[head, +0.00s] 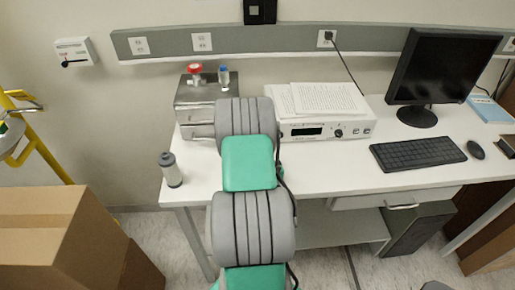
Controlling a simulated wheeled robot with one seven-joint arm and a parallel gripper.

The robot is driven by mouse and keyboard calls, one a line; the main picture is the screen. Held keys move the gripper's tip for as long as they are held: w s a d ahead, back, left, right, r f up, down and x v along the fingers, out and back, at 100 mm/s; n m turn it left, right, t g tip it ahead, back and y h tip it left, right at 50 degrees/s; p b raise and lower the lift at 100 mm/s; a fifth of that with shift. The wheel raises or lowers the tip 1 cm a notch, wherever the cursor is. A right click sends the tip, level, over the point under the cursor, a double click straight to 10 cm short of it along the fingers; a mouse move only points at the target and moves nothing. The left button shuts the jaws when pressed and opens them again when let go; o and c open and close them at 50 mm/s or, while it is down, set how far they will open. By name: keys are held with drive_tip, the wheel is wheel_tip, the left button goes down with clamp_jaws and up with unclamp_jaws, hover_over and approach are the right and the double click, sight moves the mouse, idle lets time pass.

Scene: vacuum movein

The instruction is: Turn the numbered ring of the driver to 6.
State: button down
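No numbered ring can be made out in the head view. A small grey cylinder with a dark top (171,169) stands upright on the left front corner of the white table (330,173); it may be the driver, but I cannot tell, and no digits are legible on it. My grey and green arm reaches over the table in the middle of the view, to the right of this cylinder and apart from it in the picture. My gripper is not visible, hidden behind the arm links.
A monitor (442,65), keyboard (418,152) and mouse (476,149) are at right. A cardboard box (50,228) is at lower left.

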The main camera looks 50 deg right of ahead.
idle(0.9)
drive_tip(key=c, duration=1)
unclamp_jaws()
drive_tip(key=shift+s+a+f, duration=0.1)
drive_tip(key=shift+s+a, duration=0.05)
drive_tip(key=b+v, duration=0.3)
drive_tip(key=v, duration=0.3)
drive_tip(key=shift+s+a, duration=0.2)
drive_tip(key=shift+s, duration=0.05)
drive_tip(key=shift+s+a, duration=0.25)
